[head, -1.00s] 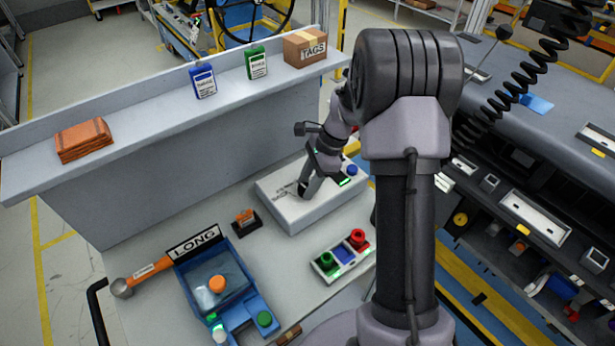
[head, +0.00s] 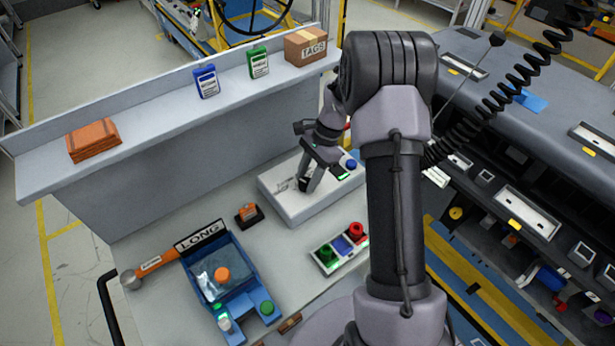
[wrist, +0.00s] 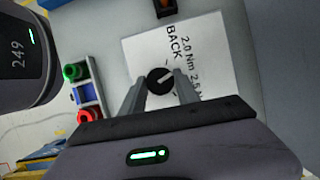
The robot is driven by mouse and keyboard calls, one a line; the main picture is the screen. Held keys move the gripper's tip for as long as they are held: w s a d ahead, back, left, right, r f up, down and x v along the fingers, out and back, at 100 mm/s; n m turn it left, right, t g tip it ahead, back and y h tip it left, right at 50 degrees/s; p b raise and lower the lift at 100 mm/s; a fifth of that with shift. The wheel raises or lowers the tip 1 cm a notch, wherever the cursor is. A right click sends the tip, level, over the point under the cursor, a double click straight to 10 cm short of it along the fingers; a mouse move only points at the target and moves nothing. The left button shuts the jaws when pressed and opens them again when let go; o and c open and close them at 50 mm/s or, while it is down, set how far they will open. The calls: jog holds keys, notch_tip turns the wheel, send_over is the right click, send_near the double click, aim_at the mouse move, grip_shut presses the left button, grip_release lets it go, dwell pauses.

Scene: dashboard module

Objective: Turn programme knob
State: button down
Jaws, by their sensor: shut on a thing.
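The programme knob (wrist: 160,80) is small, round and black with a pale pointer line, seen in the wrist view. It sits on a white plate (wrist: 140,58) with the printed words "BACK", "2.0 Nm" and a partly hidden "2.5". The pointer line slants up and right in that picture. My gripper (wrist: 160,88) is shut on the knob, one finger on each side. In the head view my gripper (head: 305,186) reaches down onto the pale box (head: 298,210), where the fingers hide the knob. A blue button (head: 351,164) is on the box's right side.
A button box (head: 340,250) with green, blue and red buttons stands in front. A small orange-and-black item (head: 249,214), a blue tray (head: 252,280) and an orange-handled tool (head: 158,262) lie left. A raised shelf (head: 150,128) runs behind; bare bench lies between.

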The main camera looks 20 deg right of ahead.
jog(key=c, duration=0.9)
grip_release()
jog(key=p+v, duration=0.5)
jog(key=v, duration=1.2)
jog(key=shift+r, duration=0.25)
